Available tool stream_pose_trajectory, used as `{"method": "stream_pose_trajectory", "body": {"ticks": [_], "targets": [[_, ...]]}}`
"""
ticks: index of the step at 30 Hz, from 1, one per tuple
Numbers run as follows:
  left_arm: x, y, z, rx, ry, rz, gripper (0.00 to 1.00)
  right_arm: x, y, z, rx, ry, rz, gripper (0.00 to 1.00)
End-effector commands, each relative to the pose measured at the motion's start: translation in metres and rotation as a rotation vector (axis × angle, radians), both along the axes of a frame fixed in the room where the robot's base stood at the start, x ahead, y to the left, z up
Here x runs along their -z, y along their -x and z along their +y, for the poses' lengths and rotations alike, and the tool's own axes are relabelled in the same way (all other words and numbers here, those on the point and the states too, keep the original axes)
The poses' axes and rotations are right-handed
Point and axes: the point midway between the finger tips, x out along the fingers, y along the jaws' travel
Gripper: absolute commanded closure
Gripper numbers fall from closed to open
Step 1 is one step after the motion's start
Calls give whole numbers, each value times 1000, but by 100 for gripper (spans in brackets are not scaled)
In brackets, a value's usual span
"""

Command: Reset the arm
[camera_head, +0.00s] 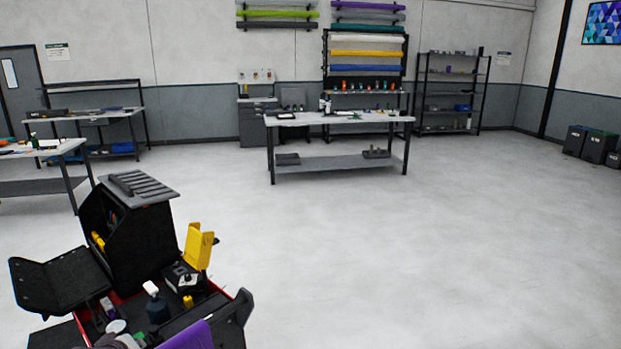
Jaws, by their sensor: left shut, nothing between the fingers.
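My left gripper (122,341) shows only in part at the bottom edge of the head view, low at the left. It is shut and holds nothing. It is small and partly cut off, in front of the open tool cart, and I cannot tell whether it touches anything there. My right gripper is not in view.
A black tool cart (137,245) with tools, a yellow holder (198,247) and a purple piece (190,337) stands close at lower left. A workbench (340,118) stands mid-room before vinyl racks. Shelves (452,92) are behind it. The floor (420,260) at centre and right is clear.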

Motion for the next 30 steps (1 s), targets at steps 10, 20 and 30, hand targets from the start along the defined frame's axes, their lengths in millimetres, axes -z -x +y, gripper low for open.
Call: {"method": "stream_pose_trajectory", "body": {"ticks": [10,20,30], "targets": [[73,180,-145,526,-283,385,100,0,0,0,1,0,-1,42],[67,277,-195,784,-361,521,100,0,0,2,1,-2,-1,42],[73,324,-216,926,-383,592,100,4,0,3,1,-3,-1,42]]}}
